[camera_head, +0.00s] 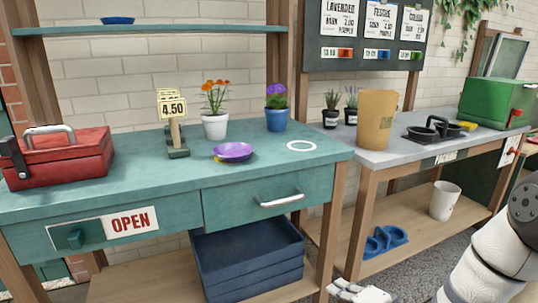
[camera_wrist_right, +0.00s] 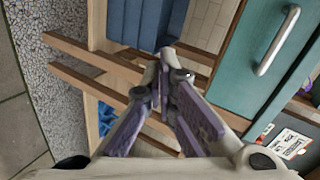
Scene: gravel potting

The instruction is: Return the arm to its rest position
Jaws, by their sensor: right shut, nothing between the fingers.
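My right gripper (camera_head: 358,291) shows at the bottom edge of the head view, low in front of the benches. Its white arm comes in from the lower right. In the right wrist view the gripper (camera_wrist_right: 166,58) has its fingertips together with nothing between them. It is apart from the bench things. The teal drawer with its silver handle (camera_wrist_right: 278,40) shows in the right wrist view, to the right of the fingers. My left gripper is not in view.
The teal bench (camera_head: 100,199) bears a red toolbox (camera_head: 62,160), a price sign (camera_head: 173,106), two potted flowers and a purple saucer (camera_head: 234,151). Blue crates (camera_head: 247,262) stand below. The grey bench (camera_head: 365,156) holds a tan bag (camera_head: 377,118) and a green box (camera_head: 494,102).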

